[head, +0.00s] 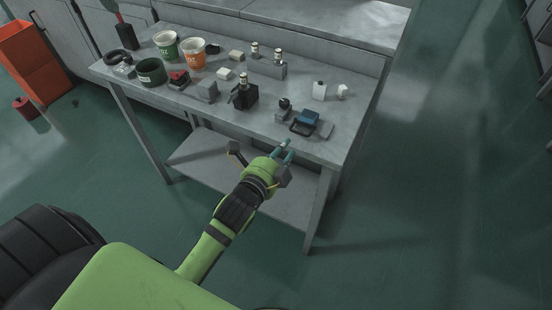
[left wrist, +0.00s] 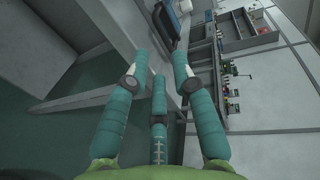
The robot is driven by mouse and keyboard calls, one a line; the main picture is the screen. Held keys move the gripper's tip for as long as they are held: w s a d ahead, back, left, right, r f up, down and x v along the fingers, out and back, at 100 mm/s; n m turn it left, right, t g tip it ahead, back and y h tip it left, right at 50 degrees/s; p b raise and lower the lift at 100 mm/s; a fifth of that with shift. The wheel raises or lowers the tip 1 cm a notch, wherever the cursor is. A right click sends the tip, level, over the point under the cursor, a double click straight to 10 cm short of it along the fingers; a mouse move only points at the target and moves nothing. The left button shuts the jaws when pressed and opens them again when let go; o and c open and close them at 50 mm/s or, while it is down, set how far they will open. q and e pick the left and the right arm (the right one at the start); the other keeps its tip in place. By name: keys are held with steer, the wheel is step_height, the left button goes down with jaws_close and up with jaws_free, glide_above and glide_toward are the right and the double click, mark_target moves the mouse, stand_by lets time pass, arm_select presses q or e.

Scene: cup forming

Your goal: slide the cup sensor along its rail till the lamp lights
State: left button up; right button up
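My left gripper (head: 284,150) has teal fingers and is just in front of the table's front edge, near the blue-topped piece (head: 307,118). In the left wrist view the fingers of this gripper (left wrist: 160,68) are spread, with nothing between them. I cannot tell for sure which thing is the cup sensor, its rail or the lamp. A black block with a silver-topped post (head: 244,93) stands mid-table. A small grey piece with a dark knob (head: 284,106) stands beside the blue-topped piece. I see no lit lamp. My right gripper is not in view.
A lower shelf (head: 205,160) lies beneath.

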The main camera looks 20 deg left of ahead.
arm_select(q)
steer(key=shift+v, duration=2.25)
steer(key=shift+f, duration=0.1)
steer(key=s+f+n+g, duration=0.3)
steer(key=s+f, duration=0.1)
steer(key=f, duration=0.7)
steer(key=s+f+n+g, duration=0.2)
steer(key=s+f, duration=0.2)
steer(key=f, duration=0.7)
steer(key=s+f+n+g, duration=0.3)
steer(key=s+f, duration=0.1)
steer(key=f, duration=0.7)
steer(key=s+a+f+n+g, duration=0.1)
steer(key=s+f, duration=0.3)
steer(key=s, duration=0.4)
steer(key=s+a+f+n+g, duration=0.1)
steer(key=s+f+n+g, duration=0.2)
steer(key=s, duration=0.5)
steer(key=s+f+n+g, duration=0.2)
steer(key=s+f+n, duration=0.2)
steer(key=s+f, duration=0.3)
steer(key=shift+s+a+f+y, duration=0.3)
steer(key=shift+s+a, duration=0.1)
steer(key=shift+s, duration=0.4)
